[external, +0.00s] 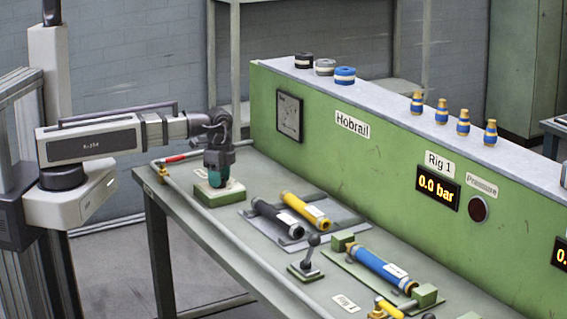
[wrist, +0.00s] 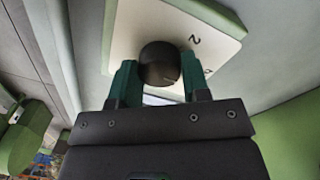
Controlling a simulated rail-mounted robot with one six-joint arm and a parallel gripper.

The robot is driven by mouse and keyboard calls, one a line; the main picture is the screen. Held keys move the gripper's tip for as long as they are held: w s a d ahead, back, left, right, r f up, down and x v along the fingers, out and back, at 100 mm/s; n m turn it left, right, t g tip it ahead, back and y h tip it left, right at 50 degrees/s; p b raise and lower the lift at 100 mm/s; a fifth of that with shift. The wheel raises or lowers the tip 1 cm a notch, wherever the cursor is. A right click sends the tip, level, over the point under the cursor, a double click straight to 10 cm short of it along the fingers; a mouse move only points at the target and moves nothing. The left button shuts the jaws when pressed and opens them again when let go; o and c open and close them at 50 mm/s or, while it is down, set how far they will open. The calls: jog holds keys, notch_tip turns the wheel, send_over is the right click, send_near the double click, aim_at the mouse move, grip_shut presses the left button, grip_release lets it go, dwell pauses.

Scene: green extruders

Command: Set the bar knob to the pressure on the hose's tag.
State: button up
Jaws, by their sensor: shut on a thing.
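The bar knob (wrist: 160,66) is round and black and sits on a white dial plate (wrist: 203,22) in the wrist view. My gripper (wrist: 158,82) has its green fingers on either side of it and is shut on it. The numeral 2 and part of another mark show on the plate; the rest is hidden. In the external view my gripper (external: 217,182) is low over the knob's green base (external: 219,194) and hides the knob. A blue hose (external: 381,266) with a white tag (external: 396,271) lies on a green fixture; its tag is too small to read.
A yellow hose (external: 306,209) and a black hose (external: 277,217) lie on a grey rack beside the base. A lever (external: 311,250) stands in front. The green panel behind has a display (external: 437,188) reading 0.0 bar. A pipe runs along the bench's front edge.

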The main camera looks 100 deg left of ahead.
jog(key=o, duration=0.9)
jog(key=r+p, duration=1)
jog(key=shift+a+r+p, duration=0.35)
jog(key=shift+p, duration=0.05)
jog(key=shift+w, duration=0.1)
